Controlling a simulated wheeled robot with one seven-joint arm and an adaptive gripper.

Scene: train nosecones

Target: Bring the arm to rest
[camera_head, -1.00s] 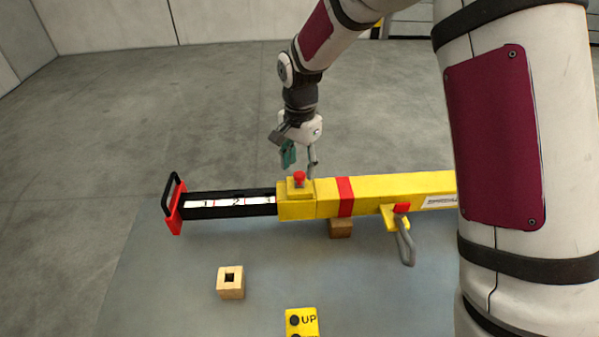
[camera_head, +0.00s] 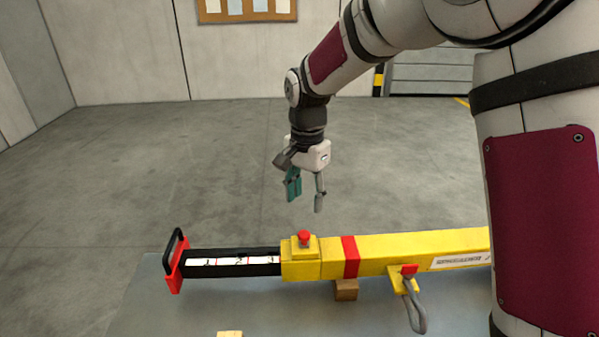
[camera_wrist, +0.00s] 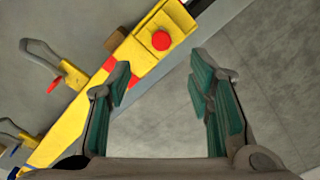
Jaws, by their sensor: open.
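My gripper (camera_head: 305,192) is open and empty. It hangs with its fingers pointing down, above the yellow beam (camera_head: 370,250) and apart from it. In the wrist view my gripper (camera_wrist: 163,95) shows its two green-padded fingers spread, with nothing between them. The yellow beam also crosses the upper left of the wrist view (camera_wrist: 65,138). A red button (camera_head: 304,237) stands on a yellow block on the beam, below my fingers. A black inner bar (camera_head: 215,269) with a numbered white scale sticks out of the beam's left end and ends in a red plate with a black handle.
The beam lies over a grey table (camera_head: 200,316), with a wooden block (camera_head: 346,290) under it. A grey hook (camera_head: 415,305) hangs from its front side. A wooden piece (camera_head: 230,334) shows at the bottom edge. The floor (camera_head: 150,170) behind is clear.

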